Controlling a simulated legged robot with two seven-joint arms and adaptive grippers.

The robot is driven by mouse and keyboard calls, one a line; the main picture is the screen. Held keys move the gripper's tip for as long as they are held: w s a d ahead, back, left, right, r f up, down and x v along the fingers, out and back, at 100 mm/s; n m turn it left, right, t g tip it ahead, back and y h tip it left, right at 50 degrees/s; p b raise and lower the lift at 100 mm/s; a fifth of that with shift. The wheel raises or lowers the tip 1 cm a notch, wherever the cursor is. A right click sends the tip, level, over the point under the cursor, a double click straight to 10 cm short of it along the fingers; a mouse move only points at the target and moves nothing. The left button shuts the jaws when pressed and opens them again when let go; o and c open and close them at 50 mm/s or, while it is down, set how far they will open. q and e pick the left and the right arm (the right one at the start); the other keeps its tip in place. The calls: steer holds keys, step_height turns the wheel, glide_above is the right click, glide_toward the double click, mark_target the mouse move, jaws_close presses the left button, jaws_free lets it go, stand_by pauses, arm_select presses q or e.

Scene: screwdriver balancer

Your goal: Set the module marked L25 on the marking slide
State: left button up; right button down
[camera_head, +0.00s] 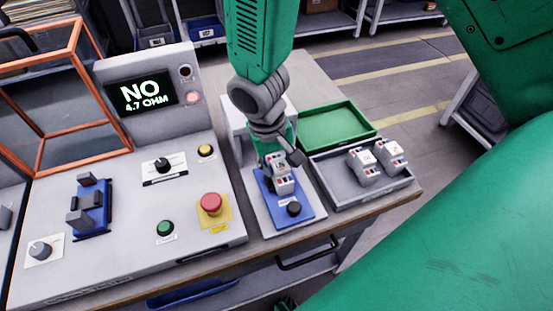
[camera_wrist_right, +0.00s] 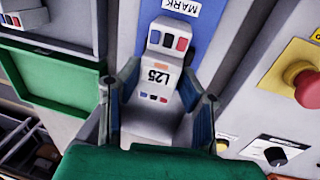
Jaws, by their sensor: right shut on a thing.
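The module marked L25 (camera_wrist_right: 161,78) is light grey with red and blue terminals. It also shows in the head view (camera_head: 283,182), over the blue marking slide (camera_head: 306,196). My right gripper (camera_head: 279,158) is shut on the module, with one finger on each side in the wrist view (camera_wrist_right: 159,95). The blue slide shows behind it with the word MARK (camera_wrist_right: 185,8). I cannot tell whether the module touches the slide or hangs just above it. My left gripper is not in view.
A grey tray (camera_head: 336,198) at the right holds two similar modules (camera_head: 362,165). An empty green tray (camera_head: 335,130) lies behind it. Left stands a grey console with a red button (camera_head: 211,203) and a display (camera_head: 141,94) reading "NO 4.7 OHM". A black knob (camera_head: 293,208) sits on the slide's front.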

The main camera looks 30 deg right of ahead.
steer(key=shift+w+a+p, duration=0.1)
steer(key=shift+p, duration=0.2)
stand_by(1.2)
steer(key=shift+w, duration=0.1)
stand_by(0.6)
steer(key=c, duration=1.3)
jaws_free()
steer(key=shift+c, duration=0.2)
steer(key=o, duration=0.3)
